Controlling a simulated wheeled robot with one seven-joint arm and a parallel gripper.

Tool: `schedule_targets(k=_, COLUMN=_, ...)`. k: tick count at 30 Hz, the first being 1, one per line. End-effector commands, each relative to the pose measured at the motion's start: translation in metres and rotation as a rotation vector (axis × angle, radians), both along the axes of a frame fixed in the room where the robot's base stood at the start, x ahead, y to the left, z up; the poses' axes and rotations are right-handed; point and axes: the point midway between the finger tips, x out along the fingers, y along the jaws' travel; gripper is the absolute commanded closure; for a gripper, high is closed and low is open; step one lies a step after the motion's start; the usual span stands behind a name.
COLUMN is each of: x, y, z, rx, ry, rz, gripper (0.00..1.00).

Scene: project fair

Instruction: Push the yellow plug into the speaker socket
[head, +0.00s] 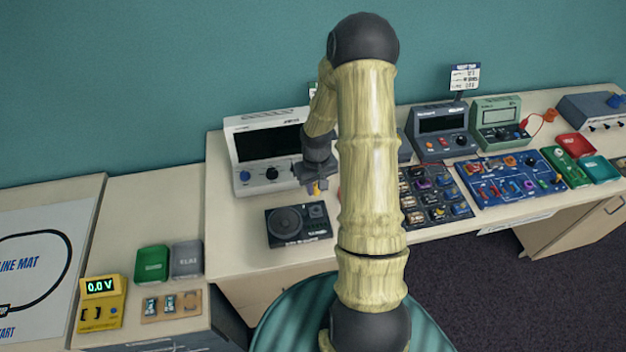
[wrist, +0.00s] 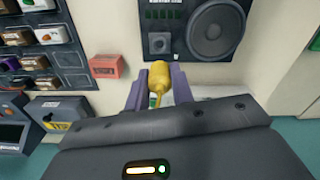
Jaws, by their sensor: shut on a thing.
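My gripper (head: 316,187) is shut on the yellow plug (head: 317,188), which shows larger between the two fingers in the wrist view (wrist: 158,75). The plug's body has a rounded top and a thin tail running back toward the palm. The black speaker box (head: 298,225) lies on the table just below my gripper in the head view. In the wrist view the speaker box (wrist: 192,40) lies beyond the fingertips, with its round cone at right. A small square socket (wrist: 160,43) sits left of the cone, ahead of the plug. The plug appears apart from it; its tip is hidden.
A white instrument (head: 268,150) stands behind the speaker box. A tray of small parts (head: 435,195) and a blue circuit board (head: 510,177) lie to the right. A red block (wrist: 106,66) sits close left of the fingers in the wrist view. Bare table lies left of the speaker box.

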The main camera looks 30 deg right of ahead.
Motion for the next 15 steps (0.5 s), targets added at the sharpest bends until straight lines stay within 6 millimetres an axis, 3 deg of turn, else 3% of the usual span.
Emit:
schedule_targets(k=8, x=0.000, y=0.000, z=-0.002, rx=0.000, ry=0.000, rz=0.000, gripper=1.00)
schedule_targets(k=15, x=0.000, y=0.000, z=-0.016, rx=0.000, ry=0.001, rz=0.001, gripper=1.00)
